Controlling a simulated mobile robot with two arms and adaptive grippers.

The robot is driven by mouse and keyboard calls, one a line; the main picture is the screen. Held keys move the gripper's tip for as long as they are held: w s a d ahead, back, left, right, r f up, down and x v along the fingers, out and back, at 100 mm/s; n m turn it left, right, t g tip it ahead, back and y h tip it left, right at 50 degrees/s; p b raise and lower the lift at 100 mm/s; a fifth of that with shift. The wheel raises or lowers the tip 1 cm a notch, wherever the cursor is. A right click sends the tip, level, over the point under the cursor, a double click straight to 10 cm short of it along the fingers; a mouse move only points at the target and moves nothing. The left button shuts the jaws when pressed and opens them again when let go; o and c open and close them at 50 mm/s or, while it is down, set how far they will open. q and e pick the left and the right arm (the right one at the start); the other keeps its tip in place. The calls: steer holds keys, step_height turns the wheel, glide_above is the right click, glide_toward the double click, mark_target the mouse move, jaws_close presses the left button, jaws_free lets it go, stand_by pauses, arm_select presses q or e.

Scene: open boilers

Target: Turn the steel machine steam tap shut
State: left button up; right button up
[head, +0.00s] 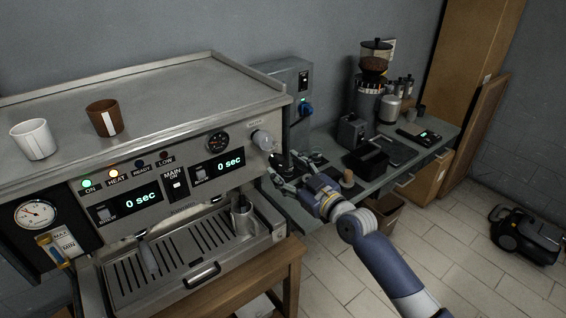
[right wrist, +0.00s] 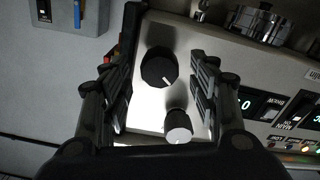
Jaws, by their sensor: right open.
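The steel machine (head: 190,150) stands at the left in the head view. A pale round knob (head: 263,140), under a small label, sits at the right end of its front and looks like the steam tap. In the right wrist view, a pale-faced knob (right wrist: 178,127) and a black knob with a white pointer line (right wrist: 158,68) show on the panel. I cannot tell for sure which is the steam tap. My right gripper (head: 284,167) is open just below and right of the pale knob. In the wrist view its fingers stand either side of the black knob, with no clear contact. My left gripper is out of view.
A side counter (head: 413,157) with a grinder (head: 366,100), black box (head: 367,160) and scale (head: 418,134) stands right of the machine. Two cups, one white (head: 34,140) and one brown (head: 104,118), stand on top. The floor (head: 450,240) at the right is mostly free.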

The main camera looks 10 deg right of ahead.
steer(key=shift+x, duration=1.1)
steer(key=c, duration=1.1)
steer(key=shift+o, duration=0.2)
steer(key=m, duration=0.4)
steer(key=shift+m, duration=0.3)
steer(key=m, duration=0.5)
steer(key=shift+d+m, duration=0.1)
steer(key=shift+m, duration=0.3)
